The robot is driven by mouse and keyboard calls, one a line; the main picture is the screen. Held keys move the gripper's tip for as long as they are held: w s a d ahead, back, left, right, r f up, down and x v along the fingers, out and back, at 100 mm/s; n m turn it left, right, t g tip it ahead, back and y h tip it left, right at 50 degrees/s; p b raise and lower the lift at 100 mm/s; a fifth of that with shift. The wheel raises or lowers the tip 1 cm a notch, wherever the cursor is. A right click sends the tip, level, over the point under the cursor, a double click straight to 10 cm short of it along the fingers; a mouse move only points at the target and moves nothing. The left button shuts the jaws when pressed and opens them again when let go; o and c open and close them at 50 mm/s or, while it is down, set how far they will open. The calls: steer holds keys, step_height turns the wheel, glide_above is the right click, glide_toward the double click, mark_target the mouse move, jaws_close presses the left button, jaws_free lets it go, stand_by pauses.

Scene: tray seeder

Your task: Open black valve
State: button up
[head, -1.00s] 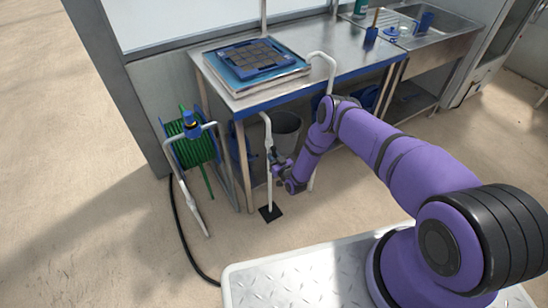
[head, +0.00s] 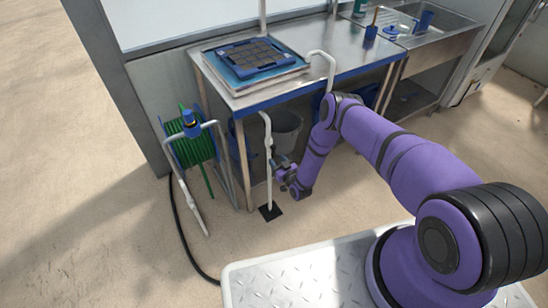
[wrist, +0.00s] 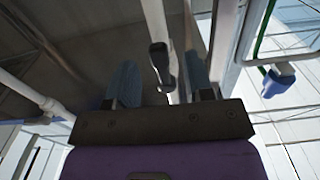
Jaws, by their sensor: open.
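A white standpipe (head: 268,190) rises from a black floor plate (head: 271,212) in front of the metal table. In the wrist view, a black valve handle (wrist: 162,65) on a white pipe (wrist: 155,18) shows between my two blue-grey fingers. The fingers are apart, one on each side of the handle in the picture. I cannot tell whether either finger touches it. The valve is too small to make out clearly in the head view.
The metal table (head: 300,82) with a blue tray (head: 257,55) stands above and behind the pipe. A green hose reel (head: 188,150) is at the left, and a grey bin (head: 288,130) is under the table. Floor in front is clear.

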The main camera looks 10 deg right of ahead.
steer(key=v, duration=0.7)
stand_by(0.4)
